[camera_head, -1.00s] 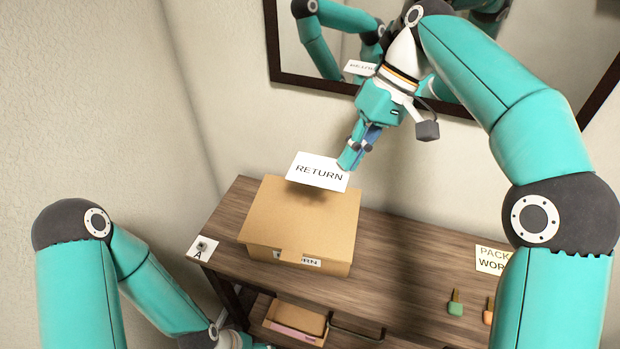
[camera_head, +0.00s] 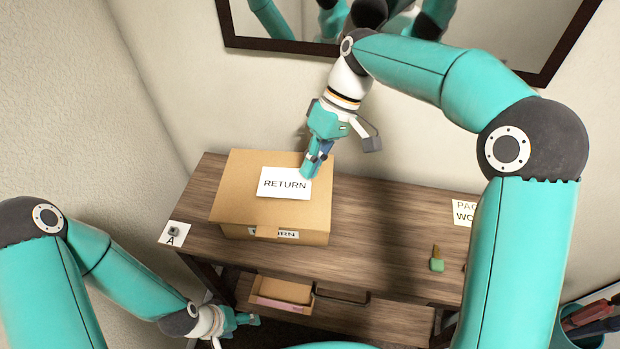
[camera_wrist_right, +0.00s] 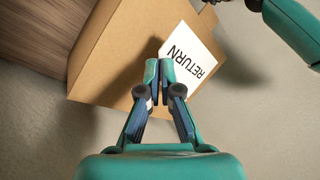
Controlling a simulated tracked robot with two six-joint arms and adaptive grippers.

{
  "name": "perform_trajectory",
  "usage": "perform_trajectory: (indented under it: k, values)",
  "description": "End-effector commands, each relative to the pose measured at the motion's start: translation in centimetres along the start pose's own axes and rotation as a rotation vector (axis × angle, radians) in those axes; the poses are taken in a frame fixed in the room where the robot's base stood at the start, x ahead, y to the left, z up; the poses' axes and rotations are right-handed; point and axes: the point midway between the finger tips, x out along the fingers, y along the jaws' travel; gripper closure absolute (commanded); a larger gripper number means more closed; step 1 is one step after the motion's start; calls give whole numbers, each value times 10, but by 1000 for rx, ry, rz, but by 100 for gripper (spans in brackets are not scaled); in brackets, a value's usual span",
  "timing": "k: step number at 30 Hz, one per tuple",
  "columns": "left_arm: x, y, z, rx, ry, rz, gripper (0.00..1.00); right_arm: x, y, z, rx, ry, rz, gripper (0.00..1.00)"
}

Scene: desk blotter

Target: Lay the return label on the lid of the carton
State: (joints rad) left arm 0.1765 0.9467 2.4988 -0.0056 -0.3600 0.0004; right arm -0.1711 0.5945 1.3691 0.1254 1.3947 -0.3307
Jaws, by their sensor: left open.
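The brown carton (camera_head: 240,212) stands closed on the wooden desk, with a printed strip on its front. The white return label (camera_head: 284,184) lies flat over the lid, "RETURN" facing up; I cannot tell whether it touches the lid or is just above it. My right gripper (camera_head: 309,172) is shut on the label's right edge. In the right wrist view, the fingertips (camera_wrist_right: 160,72) pinch the label (camera_wrist_right: 190,57) over the carton (camera_wrist_right: 115,50). My left gripper (camera_head: 242,323) is open and empty, low at the desk's front, beside the lower shelf.
A card marked A (camera_head: 173,234) with a small grey object lies at the desk's left corner. A sign (camera_head: 466,211) and a green-handled item (camera_head: 437,264) are at the right. An open box (camera_head: 283,293) is on the lower shelf. A dark-framed mirror (camera_head: 255,44) hangs behind.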

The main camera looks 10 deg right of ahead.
Motion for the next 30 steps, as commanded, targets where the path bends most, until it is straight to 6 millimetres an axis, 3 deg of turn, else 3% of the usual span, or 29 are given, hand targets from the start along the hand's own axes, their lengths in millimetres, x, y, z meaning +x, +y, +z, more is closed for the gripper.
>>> perform_trajectory:
  k: [12, 23, 26, 30]
  values:
    - [-1, 0, 0, 0, 0, 0, 29, 39, 21, 0, 2, -1, -1, 100]
    - [0, 0, 0, 0, 0, 0, 29, 43, 23, 0, 1, 0, 0, 100]
    - [0, 0, 0, 0, 0, 0, 29, 42, 23, 0, 1, 0, 0, 83]
    - [0, 0, 0, 0, 0, 0, 29, 42, 22, 0, 0, 0, 0, 83]
